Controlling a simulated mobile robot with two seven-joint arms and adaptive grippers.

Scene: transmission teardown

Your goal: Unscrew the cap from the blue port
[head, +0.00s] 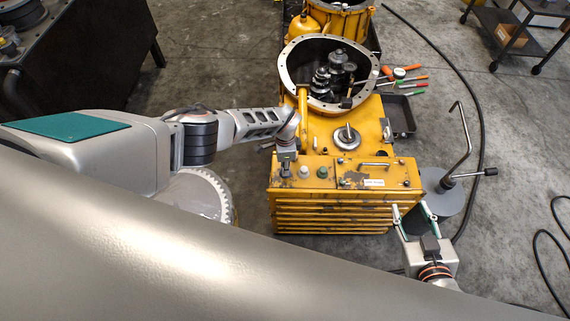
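The yellow unit (345,217) stands in the middle, with a white cap (304,171) and a green cap (322,172) in a row on its top panel. No blue port can be made out. My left gripper (286,172) points down at the left end of that row, just left of the white cap. It hides the spot below it, and I cannot tell whether its fingers hold something.
An open round housing with dark gears (336,78) sits behind the panel. A grey stand with a bent crank rod (462,150) is to the right. A black tray (399,115) and hand tools (402,76) lie behind it. Cables cross the floor at right.

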